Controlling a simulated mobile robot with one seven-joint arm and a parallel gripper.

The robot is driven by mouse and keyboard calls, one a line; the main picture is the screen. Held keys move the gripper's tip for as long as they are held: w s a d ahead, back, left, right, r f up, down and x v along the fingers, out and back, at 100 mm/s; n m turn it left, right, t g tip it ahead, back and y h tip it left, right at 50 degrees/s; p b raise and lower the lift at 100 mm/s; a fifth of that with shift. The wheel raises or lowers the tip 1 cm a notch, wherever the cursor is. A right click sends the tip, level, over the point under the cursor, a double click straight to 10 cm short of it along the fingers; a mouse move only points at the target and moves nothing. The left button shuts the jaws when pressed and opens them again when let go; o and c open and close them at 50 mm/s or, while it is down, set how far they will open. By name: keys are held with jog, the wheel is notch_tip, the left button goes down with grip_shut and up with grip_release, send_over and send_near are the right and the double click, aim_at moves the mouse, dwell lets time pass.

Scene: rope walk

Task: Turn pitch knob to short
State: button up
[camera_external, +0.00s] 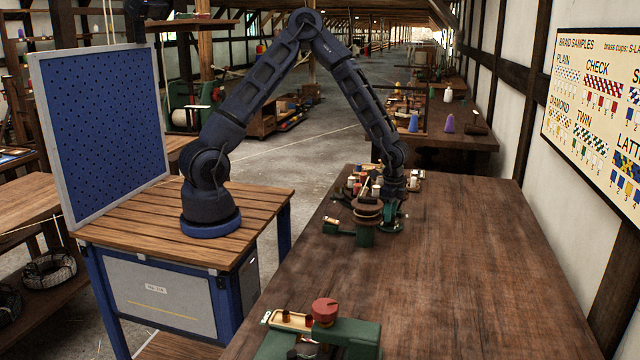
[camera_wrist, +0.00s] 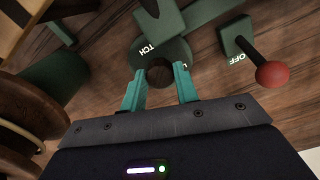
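The pitch knob is a dark round knob (camera_wrist: 160,76) on a green dial (camera_wrist: 178,50) in the wrist view. The letters "TCH" and part of an "L" show on the dial; its other marks, including any "short" mark, are hidden or out of view. My gripper (camera_wrist: 160,84) is open, one teal finger on each side of the knob, with small gaps showing. I cannot tell whether the fingertips are level with it. In the external view my gripper (camera_external: 393,188) is low over a green device (camera_external: 392,224) on the bench; the knob is not discernible there.
A red-ball lever (camera_wrist: 272,74) by an "OFF" plate (camera_wrist: 236,38) lies right of the dial. Wooden spools (camera_wrist: 22,115) stand close on the left. A green machine with a red knob (camera_external: 324,308) sits at the bench's near end. The bench's right side (camera_external: 480,260) is clear.

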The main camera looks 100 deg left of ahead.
jog(key=c, duration=0.4)
jog(key=m, duration=0.4)
jog(key=shift+m, duration=0.3)
jog(key=m, duration=0.4)
jog(key=shift+w, duration=0.1)
dwell(0.5)
jog(key=o, duration=1)
